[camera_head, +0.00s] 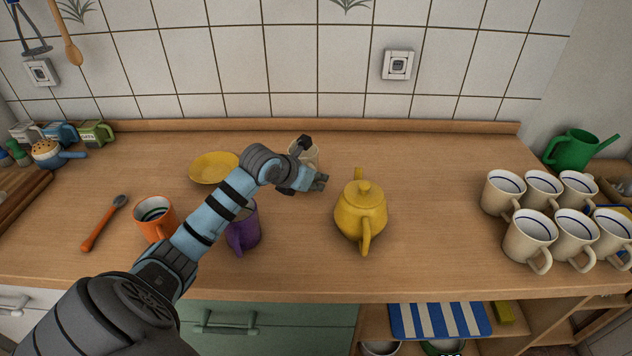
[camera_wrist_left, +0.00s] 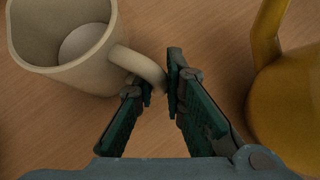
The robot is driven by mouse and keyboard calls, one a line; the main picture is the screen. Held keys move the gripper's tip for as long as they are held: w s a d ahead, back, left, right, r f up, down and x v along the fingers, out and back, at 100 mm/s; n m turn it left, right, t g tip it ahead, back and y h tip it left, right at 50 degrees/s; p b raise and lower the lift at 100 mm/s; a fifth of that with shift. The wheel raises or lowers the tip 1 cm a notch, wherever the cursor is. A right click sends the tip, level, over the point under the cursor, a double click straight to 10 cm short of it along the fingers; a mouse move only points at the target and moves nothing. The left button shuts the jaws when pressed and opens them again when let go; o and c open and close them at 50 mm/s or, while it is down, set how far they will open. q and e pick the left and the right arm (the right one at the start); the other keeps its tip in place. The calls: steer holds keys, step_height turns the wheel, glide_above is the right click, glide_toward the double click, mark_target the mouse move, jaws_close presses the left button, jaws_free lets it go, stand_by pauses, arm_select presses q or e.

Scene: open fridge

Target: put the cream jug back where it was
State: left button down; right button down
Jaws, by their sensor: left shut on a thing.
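The cream jug (camera_wrist_left: 90,62) is a pale, open-topped vessel at the upper left of the left wrist view, with its handle toward my fingers. In the head view a small part of the jug (camera_head: 311,154) shows behind my left gripper (camera_head: 312,166), right of the yellow plate and left of the yellow teapot. In the left wrist view my left gripper (camera_wrist_left: 159,88) is shut on the jug's handle. I cannot tell whether the jug's base touches the counter. My right gripper is not in view.
A yellow teapot (camera_head: 361,212) stands close on the right. A yellow plate (camera_head: 206,168), orange mug (camera_head: 151,213) and purple mug (camera_head: 246,236) are on the left, the purple one partly behind my arm. Several cream mugs (camera_head: 529,232) stand far right. The counter (camera_head: 440,190) between is clear.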

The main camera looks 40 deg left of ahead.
arm_select(q)
steer(key=shift+s+a+r, duration=0.15)
steer(key=shift+s+r, duration=0.05)
steer(key=shift+s, duration=0.1)
steer(key=shift+f, duration=0.2)
steer(key=c, duration=1.7)
jaws_free()
steer(key=shift+w+f, duration=0.1)
steer(key=shift+w, duration=0.05)
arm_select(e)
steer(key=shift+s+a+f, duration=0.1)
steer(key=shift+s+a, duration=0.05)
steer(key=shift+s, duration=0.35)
